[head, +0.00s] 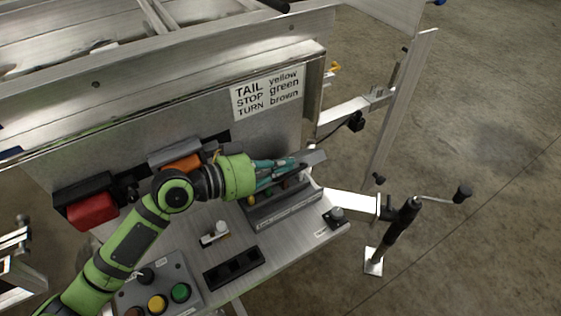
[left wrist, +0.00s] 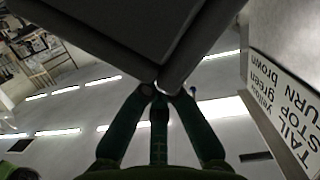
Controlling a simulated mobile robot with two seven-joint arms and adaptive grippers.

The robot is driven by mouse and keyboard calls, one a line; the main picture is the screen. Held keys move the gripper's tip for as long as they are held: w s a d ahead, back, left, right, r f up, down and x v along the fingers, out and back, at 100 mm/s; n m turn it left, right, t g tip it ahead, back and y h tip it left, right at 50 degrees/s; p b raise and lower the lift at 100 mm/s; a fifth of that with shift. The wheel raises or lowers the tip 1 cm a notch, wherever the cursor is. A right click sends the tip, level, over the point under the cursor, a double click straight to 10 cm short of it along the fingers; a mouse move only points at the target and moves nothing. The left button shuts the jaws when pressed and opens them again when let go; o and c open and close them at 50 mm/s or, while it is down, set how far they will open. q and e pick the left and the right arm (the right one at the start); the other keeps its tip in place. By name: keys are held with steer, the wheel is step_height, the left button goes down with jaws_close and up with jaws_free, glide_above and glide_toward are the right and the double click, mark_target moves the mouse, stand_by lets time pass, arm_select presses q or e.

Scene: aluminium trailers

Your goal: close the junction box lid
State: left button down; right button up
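The junction box (head: 285,212) is a grey box on the metal shelf, with its label on the front wall. Its grey lid (head: 314,158) stands raised at the back right, and coloured parts show inside the box. My left gripper (head: 300,165) is over the box's open top, its teal fingers reaching toward the lid. In the left wrist view, the fingertips (left wrist: 162,93) are drawn together just below the edge of a large dark grey panel (left wrist: 150,35), which looks like the lid. I cannot tell whether they touch it. My right gripper is in neither view.
A control box with coloured buttons (head: 158,302), a black socket strip (head: 233,267) and a small white switch (head: 214,233) are on the shelf. A red lamp (head: 92,210) is at left. A sign (head: 267,92) is on the panel behind. A crank jack (head: 400,225) stands right.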

arm_select(q)
steer(key=shift+s+d+f, duration=0.2)
steer(key=shift+s+f, duration=0.1)
steer(key=shift+m, duration=0.3)
steer(key=s+d+f+m+t+b, duration=0.1)
steer(key=s+f+m, duration=0.1)
steer(key=f, duration=0.3)
steer(key=s+d+f+m+t+y+b, duration=0.1)
steer(key=s+f+m+b, duration=0.1)
steer(key=f, duration=0.3)
steer(key=shift+d+f+m, duration=0.3)
steer(key=shift+d+m, duration=0.1)
steer(key=shift+m, duration=0.2)
steer(key=shift+s, duration=0.1)
